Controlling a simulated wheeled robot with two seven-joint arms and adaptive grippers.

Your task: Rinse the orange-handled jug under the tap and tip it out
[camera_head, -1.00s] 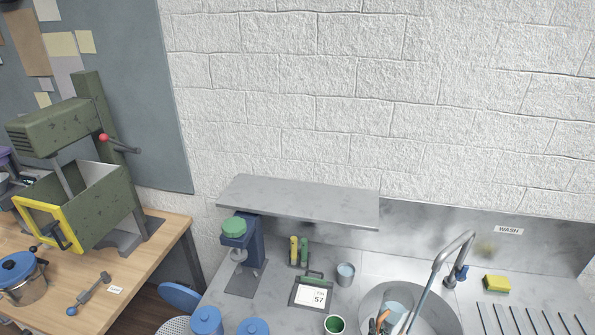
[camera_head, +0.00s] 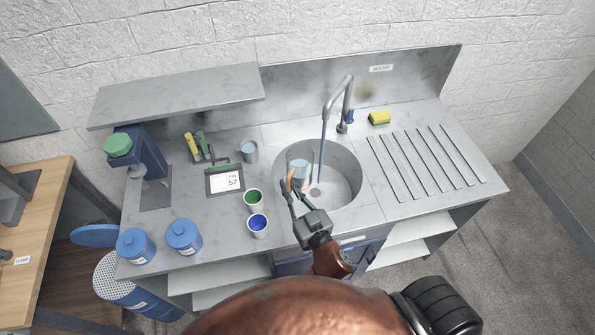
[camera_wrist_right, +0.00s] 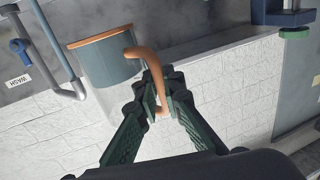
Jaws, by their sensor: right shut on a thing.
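The jug (camera_head: 299,168) is pale blue-grey with an orange handle (camera_head: 290,182). It is held over the round sink basin (camera_head: 345,192), at its left side. My right gripper (camera_head: 291,193) is shut on the handle. In the right wrist view, the jug (camera_wrist_right: 108,62) shows an orange band along one edge, and my right fingertips (camera_wrist_right: 160,105) close around the lower handle. The tap (camera_head: 342,98) arches over the basin, and a thin bluish line, apparently water, drops from its spout to the right of the jug. I cannot tell the jug's contents. My left gripper is not in view.
Green (camera_head: 253,199) and blue (camera_head: 257,225) cups stand left of the sink, near a scale (camera_head: 225,180) and a grey cup (camera_head: 249,151). A yellow sponge (camera_head: 379,118) lies behind the ribbed drainboard (camera_head: 425,160), which is clear.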

